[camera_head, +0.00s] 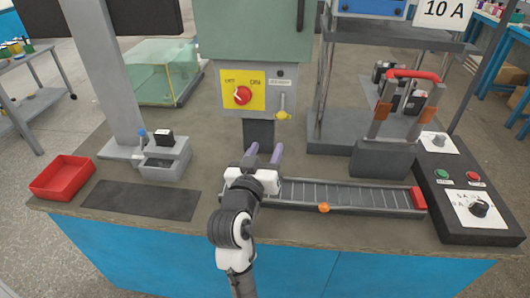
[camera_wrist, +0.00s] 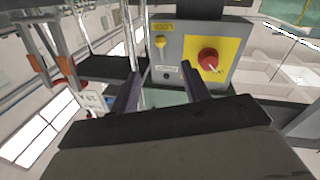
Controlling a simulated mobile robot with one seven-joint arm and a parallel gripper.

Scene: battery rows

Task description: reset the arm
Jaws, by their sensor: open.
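My gripper (camera_head: 263,152) is open and empty in the head view. It is raised over the middle of the bench, at the left end of a slotted rail and in front of a grey-green cabinet. In the wrist view my gripper (camera_wrist: 157,88) has its two dark fingers apart with nothing between them. Past the fingers, the wrist view shows a yellow plate with a red rotary switch (camera_wrist: 208,60). The same red switch (camera_head: 242,95) shows on the cabinet front in the head view.
A red bin (camera_head: 62,178), dark mat (camera_head: 140,200) and grey holder (camera_head: 165,160) are at left. The slotted rail (camera_head: 345,196) has an orange knob (camera_head: 323,208). A red-handled clamp device (camera_head: 385,155) and black control box (camera_head: 470,205) are at right.

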